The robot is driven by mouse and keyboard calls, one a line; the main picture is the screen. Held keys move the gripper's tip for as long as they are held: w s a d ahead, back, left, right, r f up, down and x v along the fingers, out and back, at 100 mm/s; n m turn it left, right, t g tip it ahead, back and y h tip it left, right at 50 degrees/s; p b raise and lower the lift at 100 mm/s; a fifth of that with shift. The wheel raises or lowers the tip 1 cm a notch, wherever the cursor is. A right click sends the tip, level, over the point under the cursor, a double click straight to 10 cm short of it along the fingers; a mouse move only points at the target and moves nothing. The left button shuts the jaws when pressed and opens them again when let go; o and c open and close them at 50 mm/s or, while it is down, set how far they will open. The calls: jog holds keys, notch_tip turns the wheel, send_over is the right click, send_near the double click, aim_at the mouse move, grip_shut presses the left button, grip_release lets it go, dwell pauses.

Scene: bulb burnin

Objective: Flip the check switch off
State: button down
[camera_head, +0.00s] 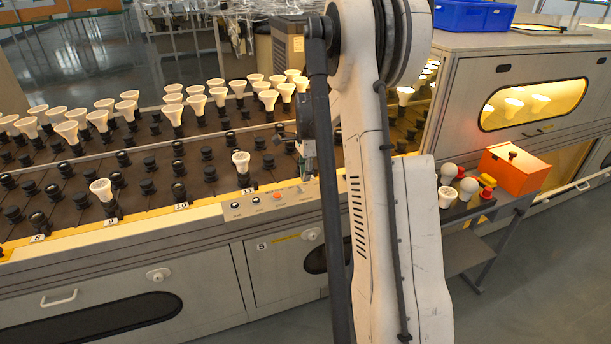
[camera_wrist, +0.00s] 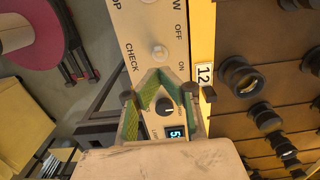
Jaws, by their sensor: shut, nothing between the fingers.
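The check switch (camera_wrist: 158,53) is a small pale toggle on the cream control panel (camera_wrist: 136,22) in the wrist view, with OFF, ON and CHECK printed around it. Which way its lever tips is hard to tell. My gripper (camera_wrist: 157,74) has green-lined fingers that come together at the tips, shut and empty, just below the switch in the picture. I cannot tell whether the tips touch it. In the head view my gripper (camera_head: 306,176) is at the right part of the control panel (camera_head: 245,208); the switch cannot be made out there.
A black knob (camera_wrist: 165,106) and a lit display (camera_wrist: 175,132) lie between my fingers' outlines. Black sockets (camera_head: 148,163) fill the rack behind the panel, several with white bulbs (camera_head: 241,160). An orange box (camera_head: 515,168) and loose bulbs stand on a side shelf at right.

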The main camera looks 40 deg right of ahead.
aim_at(297, 186)
jog(key=shift+r, duration=0.1)
notch_tip(297, 186, up, 9)
jog(key=w+a+p, duration=0.1)
jog(key=a+p, duration=0.1)
jog(key=p, duration=0.3)
jog(key=shift+a+r, duration=0.2)
jog(key=shift+a, duration=0.05)
jog(key=s+a+r+n+t, duration=0.1)
jog(key=s+a+r+n, duration=0.25)
jog(key=a, duration=0.35)
jog(key=s+a+r+n+t+h, duration=0.1)
jog(key=s+a+r+n, duration=0.2)
jog(key=a+r, duration=0.3)
jog(key=s+a+r+n+t, duration=0.1)
jog(key=s+a+r+n, duration=0.25)
jog(key=a, duration=0.45)
jog(key=s+a+f+n+t, duration=0.1)
jog(key=s+a+n+t, duration=0.3)
jog(key=s+a+n, duration=0.8)
jog(key=s+a, duration=0.2)
jog(key=s, duration=0.1)
jog(key=shift+s+f, duration=0.15)
jog(key=shift+s, duration=0.2)
